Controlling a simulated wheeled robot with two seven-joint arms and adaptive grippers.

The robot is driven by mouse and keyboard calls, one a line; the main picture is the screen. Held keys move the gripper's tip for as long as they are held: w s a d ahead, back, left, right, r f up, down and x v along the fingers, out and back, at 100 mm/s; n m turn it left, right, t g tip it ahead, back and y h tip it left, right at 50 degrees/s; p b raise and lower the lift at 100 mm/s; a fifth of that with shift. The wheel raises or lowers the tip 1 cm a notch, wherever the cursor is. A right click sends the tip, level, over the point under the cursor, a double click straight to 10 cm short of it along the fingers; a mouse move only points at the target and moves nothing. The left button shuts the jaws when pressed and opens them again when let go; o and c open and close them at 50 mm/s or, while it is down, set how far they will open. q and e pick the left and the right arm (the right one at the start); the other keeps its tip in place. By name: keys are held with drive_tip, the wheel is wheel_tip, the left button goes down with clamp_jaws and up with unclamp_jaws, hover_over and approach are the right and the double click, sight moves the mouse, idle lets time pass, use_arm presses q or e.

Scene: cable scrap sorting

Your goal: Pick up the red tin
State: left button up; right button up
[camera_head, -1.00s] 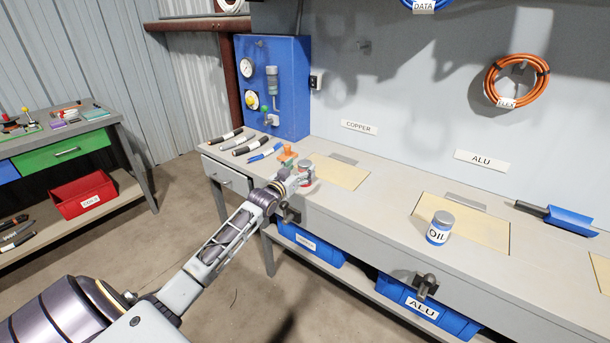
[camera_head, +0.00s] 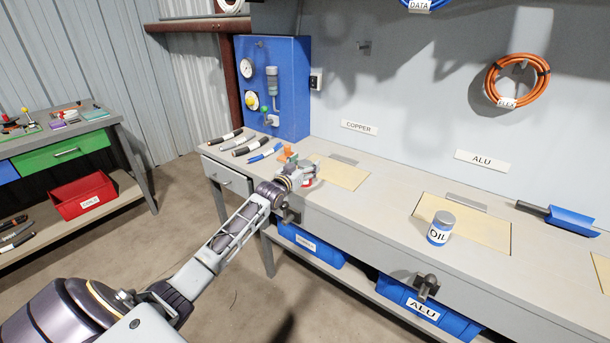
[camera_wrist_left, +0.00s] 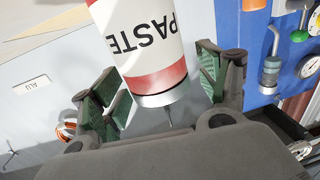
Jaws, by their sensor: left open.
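The red tin shows in the left wrist view as a red and white can (camera_wrist_left: 146,48) marked PASTE, with a metal rim. In the head view only a small red part of the tin (camera_head: 308,183) shows on the bench; my gripper hides the rest. My left gripper (camera_head: 304,171) is at the tin. In the left wrist view my left gripper (camera_wrist_left: 165,88) is open, with its green-padded fingers on either side of the tin. A gap shows between the tin and the left finger; contact on the right side is unclear. My right gripper is not in view.
An OIL tin (camera_head: 440,228) stands farther right on the bench (camera_head: 385,205). A vise-like fitting (camera_head: 426,286) juts from the front edge.

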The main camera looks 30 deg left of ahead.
use_arm(q)
drive_tip(key=shift+c, duration=0.3)
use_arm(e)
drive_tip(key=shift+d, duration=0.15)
use_arm(q)
drive_tip(key=c, duration=1.2)
drive_tip(key=shift+r, duration=0.15)
drive_tip(key=shift+c, duration=0.2)
drive_tip(key=shift+r, duration=0.6)
wheel_tip(320, 180, up, 7)
drive_tip(key=shift+f+p, duration=0.1)
drive_tip(key=shift+p, duration=0.55)
drive_tip(key=shift+r, duration=0.95)
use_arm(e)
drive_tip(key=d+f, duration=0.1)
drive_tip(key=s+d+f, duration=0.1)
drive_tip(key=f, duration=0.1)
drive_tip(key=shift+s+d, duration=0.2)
